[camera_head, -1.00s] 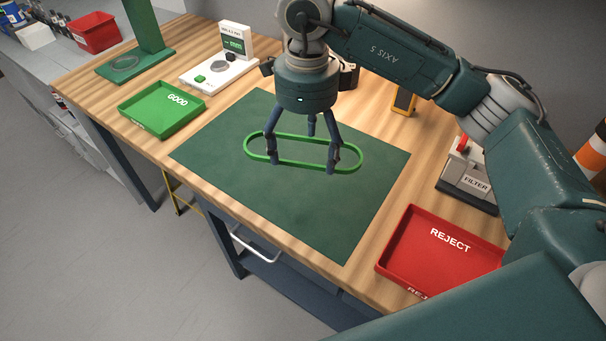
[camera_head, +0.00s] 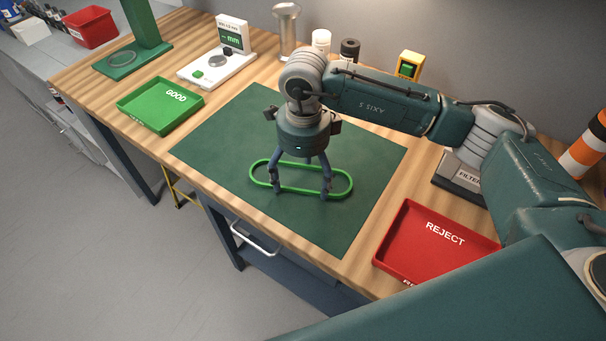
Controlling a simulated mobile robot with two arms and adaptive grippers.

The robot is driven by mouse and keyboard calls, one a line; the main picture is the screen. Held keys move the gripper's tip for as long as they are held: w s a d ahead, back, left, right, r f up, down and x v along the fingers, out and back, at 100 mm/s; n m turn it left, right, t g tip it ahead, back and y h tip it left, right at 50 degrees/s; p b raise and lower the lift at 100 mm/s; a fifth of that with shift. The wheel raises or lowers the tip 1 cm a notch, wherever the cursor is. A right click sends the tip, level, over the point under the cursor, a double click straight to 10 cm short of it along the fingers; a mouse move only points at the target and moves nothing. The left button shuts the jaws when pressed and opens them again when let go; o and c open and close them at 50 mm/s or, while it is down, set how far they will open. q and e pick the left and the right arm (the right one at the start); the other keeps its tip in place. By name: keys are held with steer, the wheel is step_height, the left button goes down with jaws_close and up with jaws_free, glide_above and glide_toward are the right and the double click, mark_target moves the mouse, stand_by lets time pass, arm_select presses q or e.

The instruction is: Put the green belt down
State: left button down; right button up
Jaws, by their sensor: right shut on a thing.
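The green belt (camera_head: 262,181) is a long flat loop with round ends. It is over the dark green mat (camera_head: 227,135), at or very close to its surface; I cannot tell whether it touches. My right gripper (camera_head: 301,190) points down from above, with its fingers at the belt's middle, shut on it. The finger pads partly cover the belt's long sides. My left gripper is not in view.
A green GOOD tray (camera_head: 137,112) and a white gauge (camera_head: 200,72) stand at the left. A red REJECT tray (camera_head: 402,262) is at the right, near a FILTER box (camera_head: 452,181). Small containers (camera_head: 321,40) stand at the back. The mat around the belt is clear.

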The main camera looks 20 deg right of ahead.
steer(key=o, duration=0.9)
steer(key=shift+o, duration=0.9)
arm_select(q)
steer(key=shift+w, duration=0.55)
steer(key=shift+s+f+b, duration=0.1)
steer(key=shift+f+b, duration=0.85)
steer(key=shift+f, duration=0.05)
arm_select(e)
step_height(320, 180, up, 12)
